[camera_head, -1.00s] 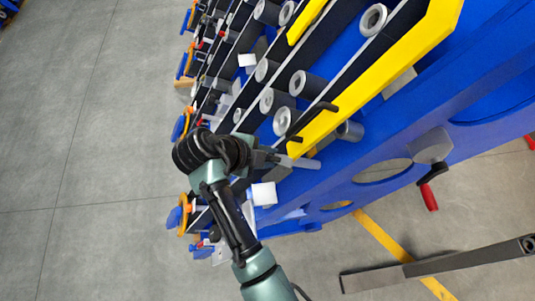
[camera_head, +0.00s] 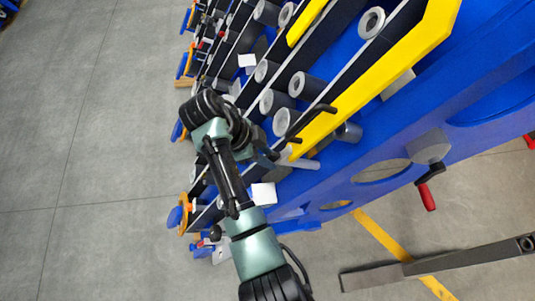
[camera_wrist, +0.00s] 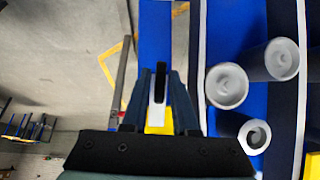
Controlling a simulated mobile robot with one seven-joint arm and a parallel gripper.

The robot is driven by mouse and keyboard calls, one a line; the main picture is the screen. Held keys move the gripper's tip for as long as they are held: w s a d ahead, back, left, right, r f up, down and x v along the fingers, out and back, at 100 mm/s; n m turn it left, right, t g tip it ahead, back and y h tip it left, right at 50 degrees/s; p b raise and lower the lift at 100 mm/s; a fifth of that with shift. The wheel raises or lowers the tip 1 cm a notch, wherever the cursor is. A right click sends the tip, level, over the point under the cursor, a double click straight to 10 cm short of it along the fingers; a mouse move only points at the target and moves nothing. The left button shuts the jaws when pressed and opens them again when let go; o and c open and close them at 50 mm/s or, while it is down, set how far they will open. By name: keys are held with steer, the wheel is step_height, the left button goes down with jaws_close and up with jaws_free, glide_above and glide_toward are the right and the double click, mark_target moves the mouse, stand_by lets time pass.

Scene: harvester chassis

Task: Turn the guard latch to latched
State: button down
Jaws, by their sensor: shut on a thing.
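A long yellow guard bar (camera_head: 395,70) runs diagonally along the blue chassis in the head view. A short black handle (camera_head: 325,107), which may belong to the latch, sticks out from its edge. A second dark handle lies near the bar's lower end. My gripper (camera_head: 276,155) is at that lower end, partly hidden by my own wrist. In the wrist view my gripper (camera_wrist: 160,90) has its two fingers either side of a narrow black bar (camera_wrist: 160,80), which I take for the latch handle. A yellow piece (camera_wrist: 157,120) shows below it. The latch's exact angle cannot be told.
Grey rollers (camera_head: 285,122) stand close beside the guard, also right of the fingers in the wrist view (camera_wrist: 228,85). A red-handled crank (camera_head: 427,196) is on the blue chassis (camera_head: 400,130) to the right. The floor at left is open.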

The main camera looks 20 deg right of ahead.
steer(key=shift+n, duration=0.4)
steer(key=c, duration=0.9)
jaws_free()
steer(key=shift+r, duration=0.1)
steer(key=shift+w+a+r+b, duration=0.15)
steer(key=shift+a+r+b, duration=0.1)
steer(key=shift+r+b, duration=0.05)
steer(key=p+v, duration=0.6)
steer(key=v, duration=0.6)
steer(key=shift+w, duration=0.15)
